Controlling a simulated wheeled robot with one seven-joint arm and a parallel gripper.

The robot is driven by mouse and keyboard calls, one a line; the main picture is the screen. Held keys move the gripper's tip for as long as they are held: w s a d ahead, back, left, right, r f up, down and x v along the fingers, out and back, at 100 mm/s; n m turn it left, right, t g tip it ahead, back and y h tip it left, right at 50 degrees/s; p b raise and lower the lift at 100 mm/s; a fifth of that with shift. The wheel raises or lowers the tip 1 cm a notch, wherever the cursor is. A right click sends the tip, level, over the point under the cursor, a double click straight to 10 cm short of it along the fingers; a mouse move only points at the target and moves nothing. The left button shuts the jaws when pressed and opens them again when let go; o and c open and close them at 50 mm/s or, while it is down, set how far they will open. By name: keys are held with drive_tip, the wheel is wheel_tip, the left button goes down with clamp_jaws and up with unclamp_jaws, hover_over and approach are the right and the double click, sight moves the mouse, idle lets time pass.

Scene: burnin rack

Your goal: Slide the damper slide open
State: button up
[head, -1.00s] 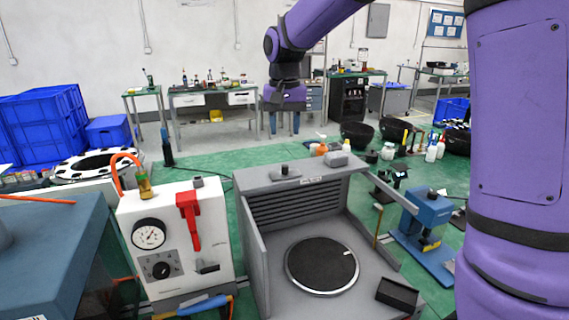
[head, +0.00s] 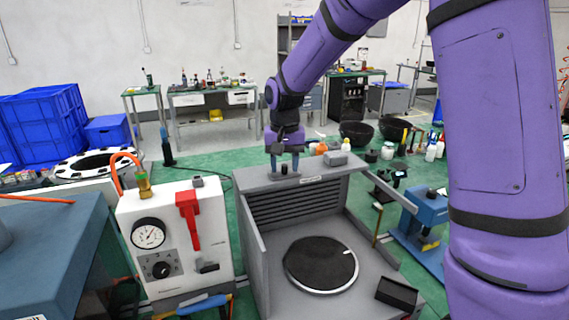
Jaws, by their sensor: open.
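The damper slide (head: 285,175) is a small dark plate with an upright black knob on the top of the grey rack enclosure (head: 325,180), near its left back. My gripper (head: 285,152) is open and points down just above and around the knob area. The gripper partly hides the knob, and I cannot tell whether the fingers touch it.
Left is a white panel with a gauge (head: 148,234) and a red lever (head: 189,217). The enclosure's front is open, with a round black plate (head: 321,264) inside. A blue press (head: 428,208) stands right.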

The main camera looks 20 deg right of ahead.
sight(260, 179)
drive_tip(key=shift+c, duration=0.4)
clamp_jaws()
drive_tip(key=shift+a, duration=3.2)
drive_tip(key=shift+r, duration=0.1)
drive_tip(key=shift+o, duration=0.4)
unclamp_jaws()
drive_tip(key=shift+a, duration=0.1)
wheel_tip(260, 179, up, 11)
